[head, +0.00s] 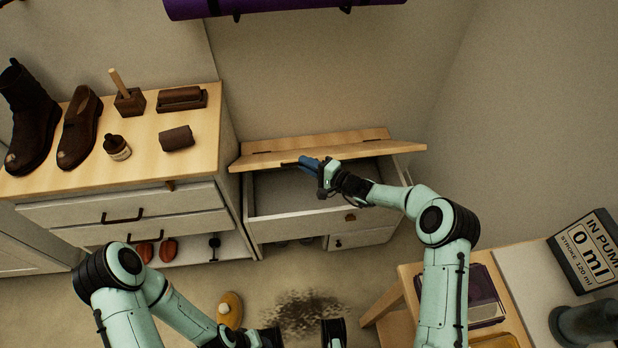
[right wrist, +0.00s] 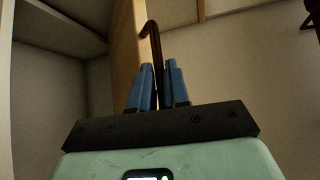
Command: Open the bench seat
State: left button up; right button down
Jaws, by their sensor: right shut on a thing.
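The bench (head: 285,228) is a white cabinet against the back wall with a light wooden seat (head: 350,151) on top. The seat is tilted up at its front edge, and the pale inside of the bench shows below it. My right gripper (head: 308,163) is at the seat's front edge, left of its middle. In the right wrist view its blue fingers (right wrist: 157,88) are shut on a dark hooked handle (right wrist: 151,32) beside the wooden seat (right wrist: 128,45).
A shoe cabinet (head: 120,195) with boots and brushes on top stands close to the left. A wooden stool (head: 395,320) and a pump display (head: 590,250) are at the lower right. A yellow shoe (head: 230,308) and a dark stain (head: 305,313) are on the floor.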

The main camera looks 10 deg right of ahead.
jog(key=shift+m, duration=0.3)
jog(key=w+r, duration=0.3)
jog(key=w, duration=0.1)
jog(key=shift+r, duration=0.25)
pick_arm(q)
jog(key=shift+t, duration=0.5)
jog(key=shift+w+a+f+b, duration=0.25)
jog(key=shift+w+f+b, duration=0.4)
jog(key=shift+f+b, duration=0.15)
jog(key=shift+w+a+f+b, duration=0.2)
jog(key=shift+w+f+b, duration=0.45)
jog(key=shift+f+b, duration=0.1)
pick_arm(e)
jog(key=w+r, duration=0.4)
jog(key=w, duration=0.1)
jog(key=shift+w+g+h, duration=0.3)
jog(key=shift+w, duration=0.1)
pick_arm(q)
jog(key=shift+c, duration=0.3)
